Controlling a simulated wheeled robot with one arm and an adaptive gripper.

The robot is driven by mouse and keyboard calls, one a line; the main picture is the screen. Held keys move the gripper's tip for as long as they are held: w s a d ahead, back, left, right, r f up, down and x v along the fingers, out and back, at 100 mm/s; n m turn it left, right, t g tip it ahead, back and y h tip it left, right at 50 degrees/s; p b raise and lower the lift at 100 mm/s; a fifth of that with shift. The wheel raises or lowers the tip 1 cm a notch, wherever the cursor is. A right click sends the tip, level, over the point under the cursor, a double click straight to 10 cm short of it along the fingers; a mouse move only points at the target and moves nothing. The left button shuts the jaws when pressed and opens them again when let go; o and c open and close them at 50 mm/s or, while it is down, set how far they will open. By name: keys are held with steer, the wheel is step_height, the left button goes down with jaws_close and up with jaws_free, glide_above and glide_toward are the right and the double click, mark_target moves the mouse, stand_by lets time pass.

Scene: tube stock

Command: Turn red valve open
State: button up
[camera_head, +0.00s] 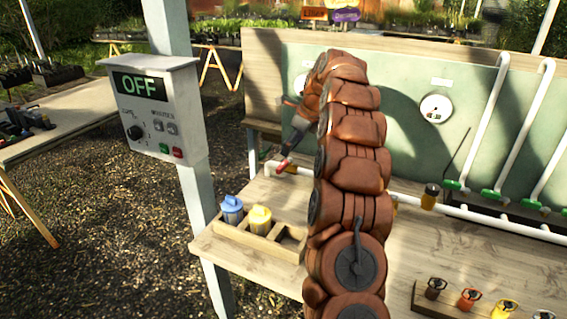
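A small red part (282,166), which looks like the red valve's handle, shows near the left end of the white pipe (412,199) on the workbench. My brown segmented arm rises through the middle of the view and bends down to the left. My grey gripper (288,155) points down at the red part, and its tip seems to meet or overlap it. The fingers are too small to tell whether they are open or closed on it. My arm hides part of the pipe and the board behind.
A control box (155,110) reading OFF hangs on a post at left. A wooden tray (232,229) holds blue and yellow containers. Several coloured items (469,298) stand at the front right.

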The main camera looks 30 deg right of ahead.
mark_target(283, 164)
steer(key=shift+p+x, duration=0.75)
steer(key=shift+x, duration=3.15)
steer(key=shift+s, duration=0.1)
steer(key=shift+c, duration=0.4)
steer(key=c, duration=1.6)
steer(key=shift+d, duration=0.15)
